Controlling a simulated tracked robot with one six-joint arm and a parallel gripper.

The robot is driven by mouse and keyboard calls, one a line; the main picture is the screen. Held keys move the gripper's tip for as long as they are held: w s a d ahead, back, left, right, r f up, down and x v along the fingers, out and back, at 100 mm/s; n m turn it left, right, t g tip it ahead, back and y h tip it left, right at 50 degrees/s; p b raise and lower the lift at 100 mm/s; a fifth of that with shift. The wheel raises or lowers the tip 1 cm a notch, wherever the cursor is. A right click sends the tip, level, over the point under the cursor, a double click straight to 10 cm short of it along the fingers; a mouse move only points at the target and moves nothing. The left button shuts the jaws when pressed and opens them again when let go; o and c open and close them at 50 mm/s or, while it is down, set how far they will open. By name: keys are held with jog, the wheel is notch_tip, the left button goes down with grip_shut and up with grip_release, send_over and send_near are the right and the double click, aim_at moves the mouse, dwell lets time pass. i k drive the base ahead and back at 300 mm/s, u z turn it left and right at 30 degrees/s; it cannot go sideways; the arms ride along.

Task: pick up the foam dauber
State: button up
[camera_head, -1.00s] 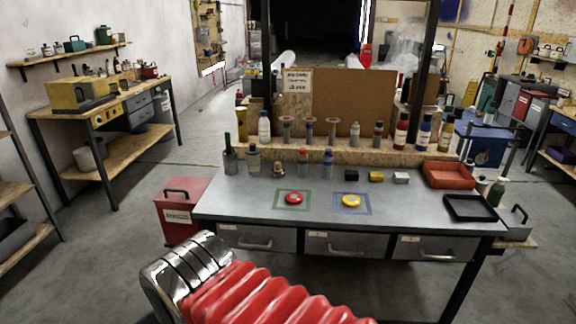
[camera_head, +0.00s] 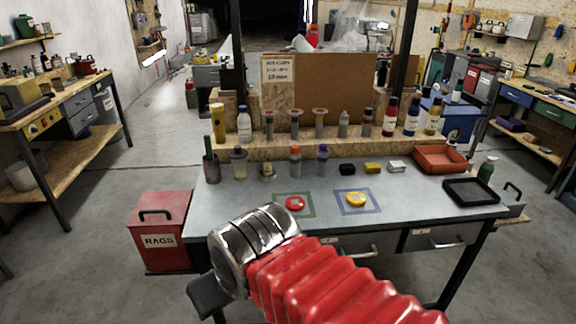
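A small tan and brown piece (camera_head: 268,170) stands on the grey workbench (camera_head: 235,200), between a pale bottle and the orange-capped bottle. It may be the foam dauber, but it is too small to be sure. My arm, with red bellows and a silver cuff, reaches up from the bottom right in front of the bench. A dark block (camera_head: 210,296) at the left of the cuff may be part of my gripper. No fingertips can be made out.
A red disc (camera_head: 295,203) and a yellow disc (camera_head: 356,199) lie in outlined squares. Several bottles line the bench and its raised shelf (camera_head: 400,144). An orange tray (camera_head: 440,158) and black tray (camera_head: 471,191) are at right. A red rags bin (camera_head: 160,232) stands at left.

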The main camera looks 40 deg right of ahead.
aim_at(268, 172)
jog(key=z, duration=0.6)
jog(key=i, duration=0.95)
jog(key=z, duration=0.55)
